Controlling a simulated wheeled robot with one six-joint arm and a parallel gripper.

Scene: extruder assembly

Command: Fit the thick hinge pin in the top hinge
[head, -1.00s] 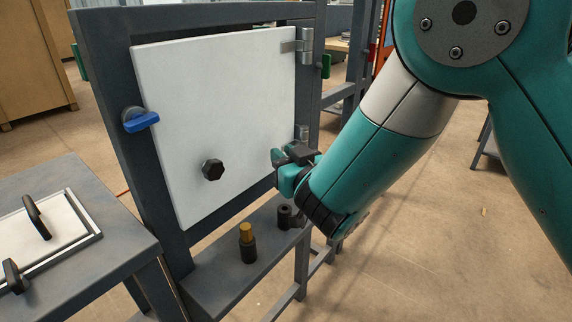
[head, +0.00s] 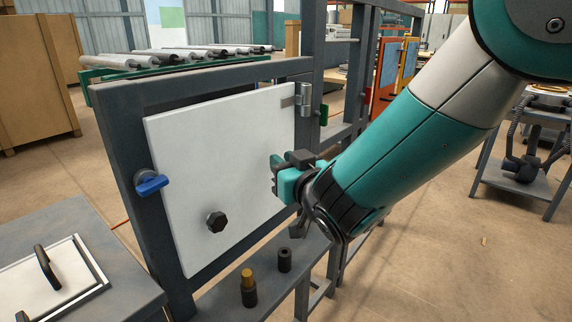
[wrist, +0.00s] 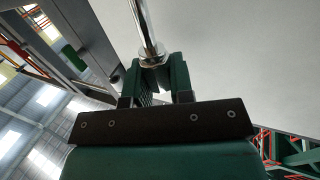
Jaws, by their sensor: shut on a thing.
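My gripper (head: 280,172) is in front of the lower right part of the white door (head: 225,150), below the top hinge (head: 304,98). In the wrist view my gripper (wrist: 157,75) is shut on a shiny metal hinge pin (wrist: 144,28) with a wider collar at the fingers. The pin's shaft points away from the fingers, toward the top of that view, apart from the hinge. The pin cannot be made out in the head view. The top hinge is a metal barrel with a leaf on the door. My gripper and arm hide the lower hinge area.
A black holder with a brass-coloured piece (head: 248,287) and an empty-looking black holder (head: 285,260) stand on the ledge below the door. The door has a blue latch (head: 150,184) at left and a black knob (head: 216,221). A grey frame surrounds it.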

